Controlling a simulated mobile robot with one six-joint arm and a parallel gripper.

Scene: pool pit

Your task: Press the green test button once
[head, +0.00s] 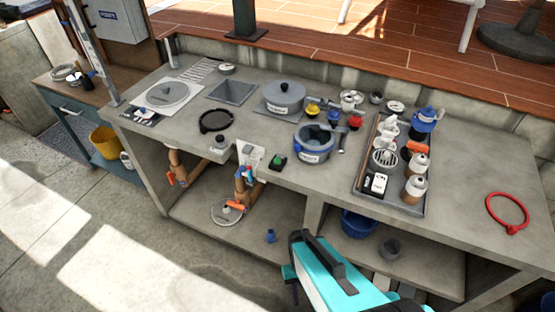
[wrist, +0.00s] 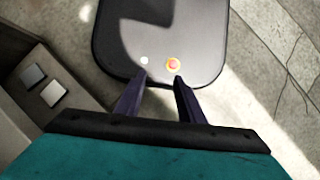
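The green test button (head: 278,156) sits on a small black box near the front edge of the concrete counter, left of the blue-rimmed pot. Its top is uncovered and nothing touches it. It does not show in the wrist view. My gripper (wrist: 160,77) shows in the wrist view with its two dark fingers apart and nothing between them. In the head view my teal and white arm is low in the picture, in front of the counter and well below the button; the fingertips cannot be made out there.
A white valve plate (head: 250,155) stands just left of the button box. The blue-rimmed pot (head: 313,143) is close on the right, with red and yellow knobs behind. A grey tray (head: 365,180) with bottles lies farther right. The counter front beside the box is mostly bare.

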